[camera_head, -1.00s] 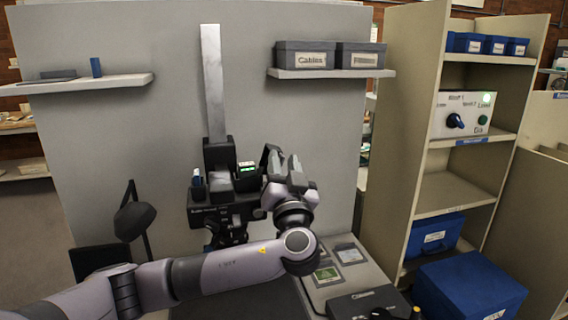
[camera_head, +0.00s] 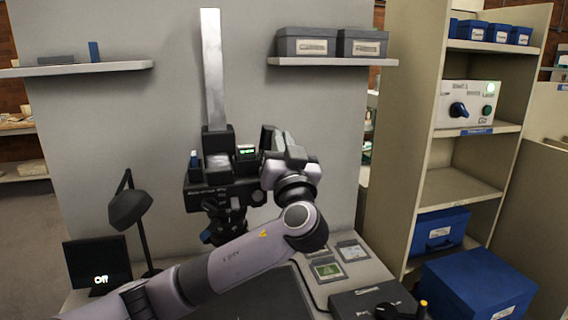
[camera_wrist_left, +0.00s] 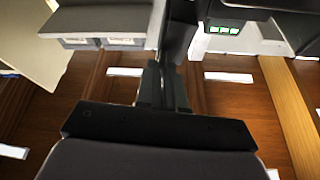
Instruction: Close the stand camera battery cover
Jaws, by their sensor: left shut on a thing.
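The stand camera (camera_head: 222,180) is a dark body mounted on the pale upright column, with a small green-lit display (camera_head: 246,151) on its right part. The battery cover (camera_head: 267,136) looks like a dark flap standing open at the camera's right side. My left gripper (camera_head: 274,150) is at this side, shut on the flap. In the left wrist view the flap (camera_wrist_left: 180,32) rises from between my left fingers (camera_wrist_left: 163,88), beside the green lights (camera_wrist_left: 224,29). The fingertips are partly hidden in the head view. My right gripper is not in view.
A black desk lamp (camera_head: 129,207) and a small screen reading "Off" (camera_head: 97,264) stand at the left. Cards (camera_head: 327,269) and a black box (camera_head: 370,301) lie on the table at the right. Grey boxes (camera_head: 306,43) sit on the wall shelf.

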